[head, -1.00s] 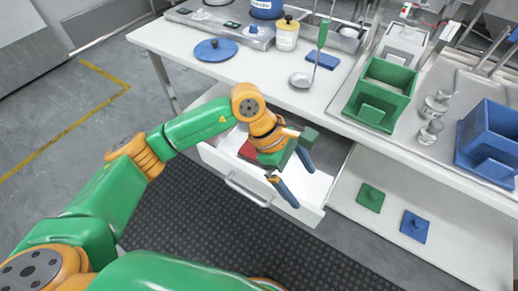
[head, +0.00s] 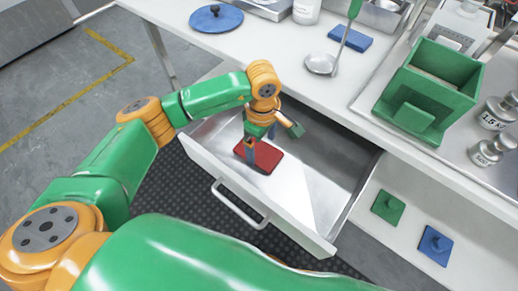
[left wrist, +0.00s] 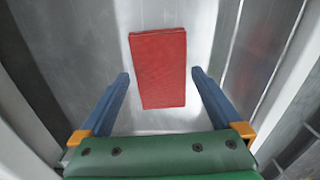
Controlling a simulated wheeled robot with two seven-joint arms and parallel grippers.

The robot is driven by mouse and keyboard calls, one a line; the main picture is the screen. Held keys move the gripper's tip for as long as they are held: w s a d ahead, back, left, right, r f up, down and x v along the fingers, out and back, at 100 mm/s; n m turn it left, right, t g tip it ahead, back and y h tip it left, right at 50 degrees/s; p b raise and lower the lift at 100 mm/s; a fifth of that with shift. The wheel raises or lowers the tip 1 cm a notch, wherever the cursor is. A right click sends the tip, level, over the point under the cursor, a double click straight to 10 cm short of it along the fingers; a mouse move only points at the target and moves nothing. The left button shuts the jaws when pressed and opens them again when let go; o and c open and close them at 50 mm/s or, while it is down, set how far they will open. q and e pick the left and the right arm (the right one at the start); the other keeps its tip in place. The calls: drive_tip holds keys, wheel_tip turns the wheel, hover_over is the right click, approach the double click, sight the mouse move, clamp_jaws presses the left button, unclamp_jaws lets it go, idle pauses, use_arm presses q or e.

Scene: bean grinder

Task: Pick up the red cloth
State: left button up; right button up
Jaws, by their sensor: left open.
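The red cloth (head: 265,158) is a flat folded rectangle lying on the metal floor of the open drawer (head: 312,205). In the left wrist view the red cloth (left wrist: 160,68) lies ahead of and between my two blue fingers. My left gripper (head: 267,142) is open and empty, pointing down into the drawer over the cloth's left part. In the left wrist view my left gripper (left wrist: 161,80) has a finger on each side of the cloth, apart from it. One finger hides a little of the cloth in the head view. My right gripper is out of view.
The white counter (head: 270,50) overhangs the drawer's back. Drawer walls surround my gripper.

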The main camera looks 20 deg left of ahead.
sight(258, 153)
use_arm(q)
wheel_tip(258, 153, down, 2)
drive_tip(key=shift+f, duration=0.15)
drive_tip(key=c, duration=1)
